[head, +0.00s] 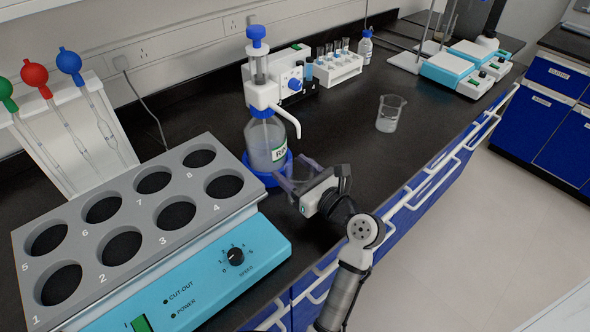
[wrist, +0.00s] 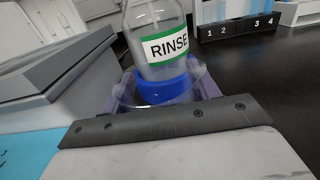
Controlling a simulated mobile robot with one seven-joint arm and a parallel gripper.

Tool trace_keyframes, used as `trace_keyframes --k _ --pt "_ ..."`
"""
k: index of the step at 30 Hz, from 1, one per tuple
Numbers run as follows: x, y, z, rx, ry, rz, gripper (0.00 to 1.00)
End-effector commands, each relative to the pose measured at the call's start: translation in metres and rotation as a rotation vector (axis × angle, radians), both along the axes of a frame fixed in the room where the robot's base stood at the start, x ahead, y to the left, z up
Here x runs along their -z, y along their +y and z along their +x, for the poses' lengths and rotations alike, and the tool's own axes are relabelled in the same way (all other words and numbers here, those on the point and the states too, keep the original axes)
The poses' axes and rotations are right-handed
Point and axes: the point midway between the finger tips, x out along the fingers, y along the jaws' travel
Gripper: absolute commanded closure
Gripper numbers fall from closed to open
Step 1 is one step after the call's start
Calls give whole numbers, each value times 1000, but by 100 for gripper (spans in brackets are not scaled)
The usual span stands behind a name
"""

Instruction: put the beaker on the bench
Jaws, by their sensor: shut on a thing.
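My gripper (head: 286,178) is low over the bench, right beside the bottle dispenser. Its purple fingers are shut on a clear glass vessel, probably a beaker (wrist: 124,92); its see-through wall and rim show faintly between the fingers in the wrist view. Its base is hidden, so I cannot tell whether it touches the bench. The dispenser bottle (head: 266,143), labelled RINSE in the wrist view (wrist: 152,28), stands in a blue base just behind. Its white spout (head: 290,118) reaches out above my gripper. Another clear beaker (head: 389,114) stands upright on the black bench (head: 350,150) to the right.
A grey block with several round wells (head: 140,225) on a blue heater unit stands close left of my gripper. A tube rack (head: 338,70) and small bottle (head: 365,47) stand at the back. Hotplates (head: 450,72) are far right. Bench around the free-standing beaker is clear.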

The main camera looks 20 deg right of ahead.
Motion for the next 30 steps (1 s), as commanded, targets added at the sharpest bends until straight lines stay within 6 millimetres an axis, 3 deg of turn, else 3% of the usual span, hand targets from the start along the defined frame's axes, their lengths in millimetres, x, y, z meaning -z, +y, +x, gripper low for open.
trace_keyframes --k 11,12,17,27,30 --pt "4 0 0 -1 0 0 64" --pt "5 0 0 -1 0 0 38" --pt "5 0 0 -1 0 -1 18" --pt "2 0 0 0 -2 -2 18" --pt "4 -4 -11 1 0 -1 18"
